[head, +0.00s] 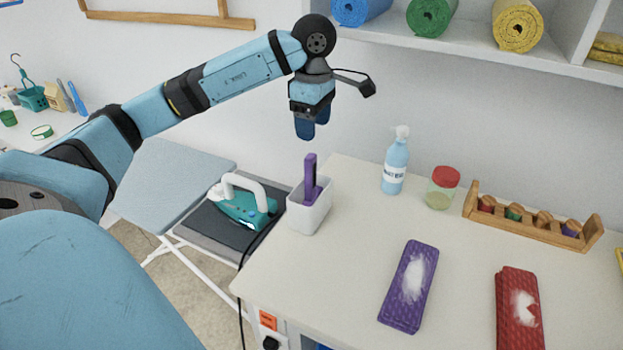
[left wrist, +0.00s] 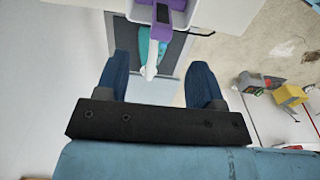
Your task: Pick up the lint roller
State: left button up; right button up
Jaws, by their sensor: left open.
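A purple handle, which looks like the lint roller's (head: 311,172), stands upright in a white cup (head: 308,213) at the table's left corner. The lower part is hidden inside the cup. The purple handle also shows at the top of the left wrist view (left wrist: 163,30). My left gripper (head: 306,131) points down above the cup, apart from the handle. Its two blue fingers are spread and empty in the left wrist view (left wrist: 160,85). My right gripper is not in view.
A teal iron (head: 245,208) sits on the ironing board left of the cup. A spray bottle (head: 395,165), a red-lidded jar (head: 442,188) and a wooden rack (head: 530,222) stand right. Purple (head: 400,300) and red (head: 518,320) pads lie in front. A shelf (head: 480,55) hangs above.

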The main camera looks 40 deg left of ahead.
aim_at(310, 156)
pick_arm(q)
notch_tip(310, 156, down, 6)
jog(key=f, duration=0.5)
jog(key=shift+s+a+f+p, duration=0.1)
jog(key=shift+s+a+p, duration=0.1)
jog(key=shift+a+p, duration=0.1)
jog(key=shift+d, duration=0.1)
jog(key=c, duration=1)
